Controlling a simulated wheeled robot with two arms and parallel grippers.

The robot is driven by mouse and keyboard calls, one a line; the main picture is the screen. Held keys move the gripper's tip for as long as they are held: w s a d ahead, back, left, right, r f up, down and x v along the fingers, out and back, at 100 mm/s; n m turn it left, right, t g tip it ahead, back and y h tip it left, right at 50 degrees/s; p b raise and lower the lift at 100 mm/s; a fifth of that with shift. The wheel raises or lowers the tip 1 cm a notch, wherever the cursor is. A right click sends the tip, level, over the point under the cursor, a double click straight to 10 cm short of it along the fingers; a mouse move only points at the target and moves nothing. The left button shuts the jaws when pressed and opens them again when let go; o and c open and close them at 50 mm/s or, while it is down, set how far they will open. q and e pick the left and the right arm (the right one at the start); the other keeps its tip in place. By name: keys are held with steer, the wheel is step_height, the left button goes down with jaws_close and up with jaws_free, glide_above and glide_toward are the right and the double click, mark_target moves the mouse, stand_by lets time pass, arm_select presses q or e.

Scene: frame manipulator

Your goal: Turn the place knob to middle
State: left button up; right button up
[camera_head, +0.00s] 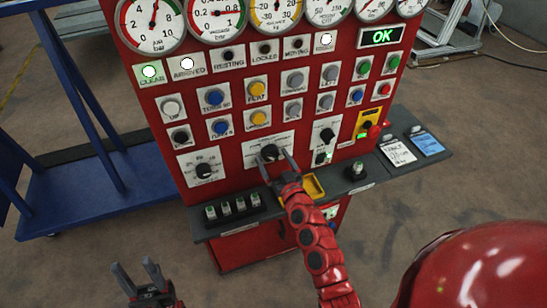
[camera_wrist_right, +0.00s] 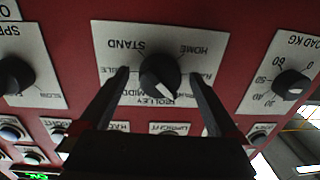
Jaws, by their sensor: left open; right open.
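The place knob (camera_head: 269,152) is a dark round knob on a white plate in the lower middle of the red panel. In the right wrist view the knob (camera_wrist_right: 160,72) appears upside down with its plate, among labels such as STAND and HOME. Its white mark points down and to the right in that view, near the partly hidden lettering that seems to read MIDD. My right gripper (camera_head: 279,172) is open in front of the knob. In the wrist view its fingers (camera_wrist_right: 160,100) stand on either side, with gaps to the knob. My left gripper (camera_head: 138,280) is open and empty, low at the left.
Another knob (camera_head: 204,171) is on the left and one (camera_head: 327,135) on the right. Rows of buttons and gauges are above. A grey shelf (camera_head: 275,205) with small switches juts out below. A blue frame (camera_head: 90,185) stands left of the panel.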

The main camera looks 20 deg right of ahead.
steer(key=shift+w, duration=0.1)
steer(key=c, duration=1.4)
steer(key=shift+o, duration=0.2)
